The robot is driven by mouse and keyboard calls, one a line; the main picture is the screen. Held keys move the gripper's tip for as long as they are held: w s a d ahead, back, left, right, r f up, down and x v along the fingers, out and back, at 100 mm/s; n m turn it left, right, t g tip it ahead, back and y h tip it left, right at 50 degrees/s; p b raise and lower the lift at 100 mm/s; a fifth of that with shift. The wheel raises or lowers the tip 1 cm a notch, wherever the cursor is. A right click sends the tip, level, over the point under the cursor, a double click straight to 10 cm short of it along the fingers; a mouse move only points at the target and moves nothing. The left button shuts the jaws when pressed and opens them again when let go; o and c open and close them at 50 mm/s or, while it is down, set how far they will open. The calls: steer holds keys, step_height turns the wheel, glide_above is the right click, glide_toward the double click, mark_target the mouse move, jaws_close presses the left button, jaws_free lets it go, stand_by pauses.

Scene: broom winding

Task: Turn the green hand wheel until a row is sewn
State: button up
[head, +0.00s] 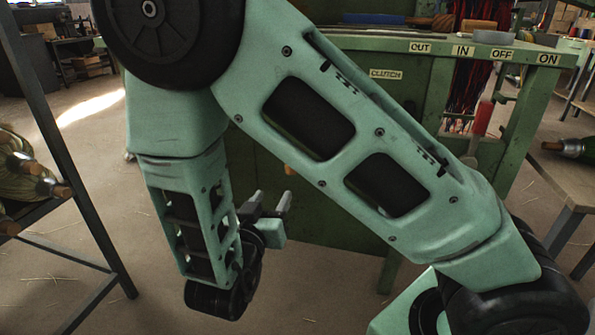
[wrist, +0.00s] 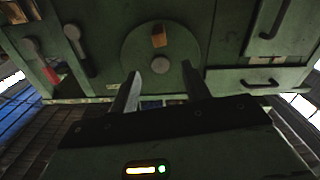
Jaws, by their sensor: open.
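The green hand wheel (wrist: 135,50) shows in the wrist view as a round disc on the face of the green machine. It has a grey hub (wrist: 161,65) and a wooden crank knob (wrist: 159,37) off centre. My gripper (wrist: 159,69) is open and empty, its two fingers spread with the wheel in view between and beyond them. The fingers look apart from the knob. In the head view my gripper (head: 272,197) is low, in front of the machine. There my arm hides most of the wheel. The sewn row is not in view.
The green machine (head: 440,110) carries a CLUTCH label and OUT, IN, OFF and ON labels. A red-handled lever (head: 482,118) is on its right. A dark metal rack (head: 70,165) stands at the left and a bench (head: 570,180) at the right. Open floor lies between.

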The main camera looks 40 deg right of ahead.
mark_target(289, 167)
steer(key=b+x, duration=0.5)
steer(key=x, duration=1)
steer(key=shift+w+d+f, duration=0.1)
steer(key=shift+w+d, duration=0.4)
steer(key=shift+d, duration=0.1)
jaws_close()
